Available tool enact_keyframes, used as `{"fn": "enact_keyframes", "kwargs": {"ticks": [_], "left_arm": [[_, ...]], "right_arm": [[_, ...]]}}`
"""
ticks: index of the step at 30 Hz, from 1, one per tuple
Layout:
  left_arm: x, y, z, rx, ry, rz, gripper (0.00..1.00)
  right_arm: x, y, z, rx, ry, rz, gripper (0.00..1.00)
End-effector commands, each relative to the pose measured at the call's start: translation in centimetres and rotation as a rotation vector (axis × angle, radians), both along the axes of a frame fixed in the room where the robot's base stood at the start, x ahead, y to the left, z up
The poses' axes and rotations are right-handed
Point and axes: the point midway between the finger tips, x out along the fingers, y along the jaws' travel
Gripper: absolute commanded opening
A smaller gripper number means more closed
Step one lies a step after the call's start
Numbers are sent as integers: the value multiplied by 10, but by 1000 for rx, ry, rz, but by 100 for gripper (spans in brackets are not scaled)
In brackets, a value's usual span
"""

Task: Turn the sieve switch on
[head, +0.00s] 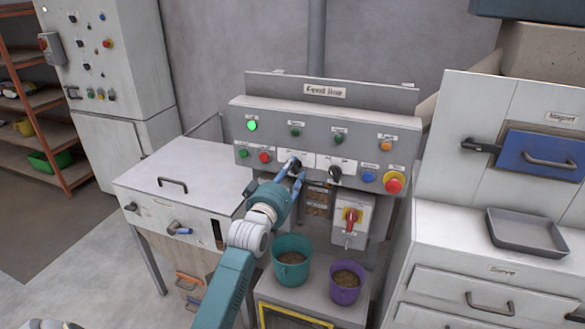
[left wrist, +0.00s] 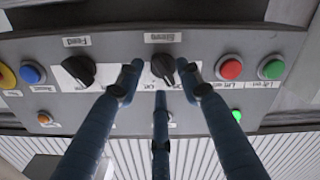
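The sieve switch is a black rotary knob (head: 295,164) in the middle of the "Feed line" panel (head: 240,113). In the left wrist view the knob (left wrist: 163,68) sits by an upside-down "Sieve" label, its grip slightly tilted. My left gripper (head: 291,178) is at the knob. In the left wrist view its fingers (left wrist: 161,78) stand apart on both sides of the knob, with a third finger below it in the picture. A narrow gap shows on the left side; contact on the right side is unclear. My right gripper is not in view.
The feed knob (head: 335,173) is close to the right. Red (head: 264,157) and green (head: 243,153) buttons lie left. A green lamp (head: 252,125) glows top left. A red-yellow switch (head: 351,218), teal bucket (head: 292,272) and purple bucket (head: 345,294) are below.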

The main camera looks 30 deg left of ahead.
Motion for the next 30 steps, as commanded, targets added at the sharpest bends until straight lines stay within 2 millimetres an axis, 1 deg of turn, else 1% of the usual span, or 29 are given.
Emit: {"fn": "enact_keyframes", "kwargs": {"ticks": [3,11,12,17,18,25,30], "left_arm": [[7,2,0,0,1,0,36],[9,2,-1,1,1,0,36],[9,2,-1,1,1,0,34],[8,2,-1,0,1,0,3],[8,2,-1,0,1,0,0],[8,2,-1,8,3,0,0],[9,2,0,54,14,0,0]], "right_arm": [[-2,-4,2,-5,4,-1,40],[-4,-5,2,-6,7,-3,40],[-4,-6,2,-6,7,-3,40],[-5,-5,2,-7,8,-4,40],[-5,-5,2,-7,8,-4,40],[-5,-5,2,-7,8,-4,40],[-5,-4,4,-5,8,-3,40]]}}
